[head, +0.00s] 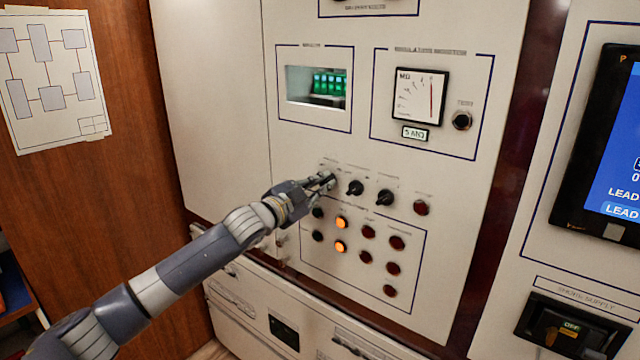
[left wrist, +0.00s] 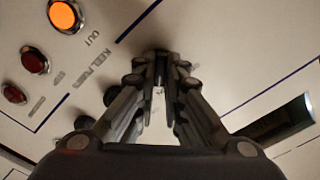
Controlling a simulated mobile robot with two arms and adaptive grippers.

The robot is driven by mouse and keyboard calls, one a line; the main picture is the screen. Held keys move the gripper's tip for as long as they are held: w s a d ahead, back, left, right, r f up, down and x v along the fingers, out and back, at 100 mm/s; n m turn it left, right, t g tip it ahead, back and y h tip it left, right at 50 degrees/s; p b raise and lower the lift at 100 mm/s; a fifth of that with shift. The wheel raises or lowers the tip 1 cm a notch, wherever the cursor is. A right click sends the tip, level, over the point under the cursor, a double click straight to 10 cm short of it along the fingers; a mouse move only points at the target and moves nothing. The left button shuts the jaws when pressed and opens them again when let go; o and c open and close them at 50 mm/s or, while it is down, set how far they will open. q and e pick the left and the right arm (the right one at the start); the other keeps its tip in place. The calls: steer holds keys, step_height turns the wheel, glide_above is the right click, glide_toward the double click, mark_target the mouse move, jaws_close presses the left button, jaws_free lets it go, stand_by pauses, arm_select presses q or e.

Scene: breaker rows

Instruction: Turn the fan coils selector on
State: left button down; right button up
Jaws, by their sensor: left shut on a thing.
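A row of small black selectors sits at the middle of the white panel. The labels above them are too small to read, so I cannot tell by name which one is the fan coils selector. My left gripper (head: 328,180) is at the leftmost place of this row, its fingers closed around a selector knob there that they largely hide. In the left wrist view the fingertips (left wrist: 160,80) come together against the panel, and the knob's angle is hidden. Two other black selectors, a middle one (head: 355,187) and a right one (head: 384,197), stand clear to the right. My right gripper is not in view.
A red button (head: 421,207) ends the row. Below is a framed group of red and lit orange buttons (head: 341,223), close under my gripper. Above are a breaker window (head: 316,86) and a meter (head: 420,96). A blue screen (head: 622,140) is at the right.

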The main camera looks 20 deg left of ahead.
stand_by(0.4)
arm_select(q)
steer(key=c, duration=1.7)
jaws_free()
steer(key=v, duration=1.2)
steer(key=shift+f, duration=0.1)
